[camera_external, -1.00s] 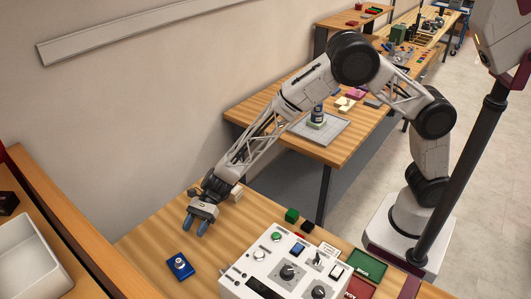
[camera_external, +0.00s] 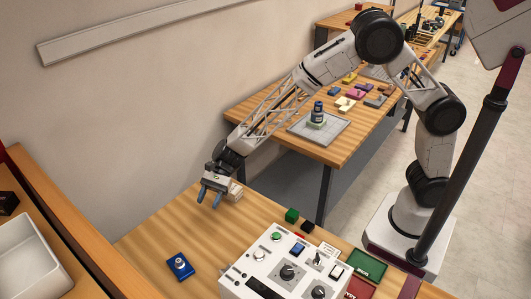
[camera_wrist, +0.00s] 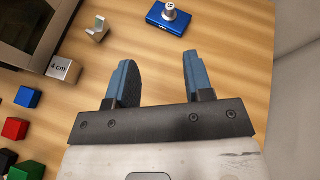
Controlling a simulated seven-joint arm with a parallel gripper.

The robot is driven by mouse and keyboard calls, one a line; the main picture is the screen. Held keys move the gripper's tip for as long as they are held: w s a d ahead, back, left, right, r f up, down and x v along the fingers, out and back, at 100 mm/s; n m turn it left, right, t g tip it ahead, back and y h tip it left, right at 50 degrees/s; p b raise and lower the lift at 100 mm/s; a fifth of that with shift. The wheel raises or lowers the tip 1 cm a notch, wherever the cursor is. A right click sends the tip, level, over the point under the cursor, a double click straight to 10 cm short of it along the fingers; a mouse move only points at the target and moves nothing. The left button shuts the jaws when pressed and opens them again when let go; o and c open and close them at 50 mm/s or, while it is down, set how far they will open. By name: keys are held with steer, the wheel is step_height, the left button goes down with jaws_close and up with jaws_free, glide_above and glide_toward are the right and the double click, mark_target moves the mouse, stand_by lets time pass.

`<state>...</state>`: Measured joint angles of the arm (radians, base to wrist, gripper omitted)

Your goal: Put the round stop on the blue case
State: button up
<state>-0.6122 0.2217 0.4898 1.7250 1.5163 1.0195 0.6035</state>
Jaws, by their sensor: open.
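The blue case (camera_external: 180,267) lies flat on the wooden table, left of the white control box. A small silver round piece (camera_external: 180,261) stands upright on top of it; I take this to be the round stop. In the wrist view, the blue case (camera_wrist: 166,22) and the round piece (camera_wrist: 169,10) are at the top edge, beyond my fingertips. My gripper (camera_external: 209,197) is open and empty, above the table and clear of the case. In the wrist view, the gap between the blue fingers (camera_wrist: 158,62) shows bare wood.
The white control box (camera_external: 238,284) stands to the right of the case. A pale block (camera_external: 236,191) is beside my gripper. In the wrist view, a grey bracket (camera_wrist: 97,28), a block marked 4 cm (camera_wrist: 60,69) and several coloured cubes lie to the left.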

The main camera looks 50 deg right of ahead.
steer(key=s+d+r+n+t+h, duration=0.1)
steer(key=s+d+r+n+h, duration=0.3)
steer(key=d, duration=0.7)
steer(key=s+d+r+n+t, duration=0.1)
steer(key=s+d+r, duration=0.1)
steer(key=d+r, duration=0.65)
steer(key=s+d+r+n+h, duration=0.1)
steer(key=s+d+r+n, duration=0.15)
steer(key=d, duration=1.05)
steer(key=s+d+r+n+t+h, duration=0.1)
steer(key=s+d+h, duration=0.3)
steer(key=s+d, duration=0.6)
steer(key=s+d+r+n+t+h, duration=0.2)
steer(key=s+d, duration=0.9)
steer(key=d, duration=0.6)
steer(key=shift+d+n+t+h, duration=0.4)
steer(key=shift+n+t+h, duration=0.1)
steer(key=shift+n+h, duration=0.45)
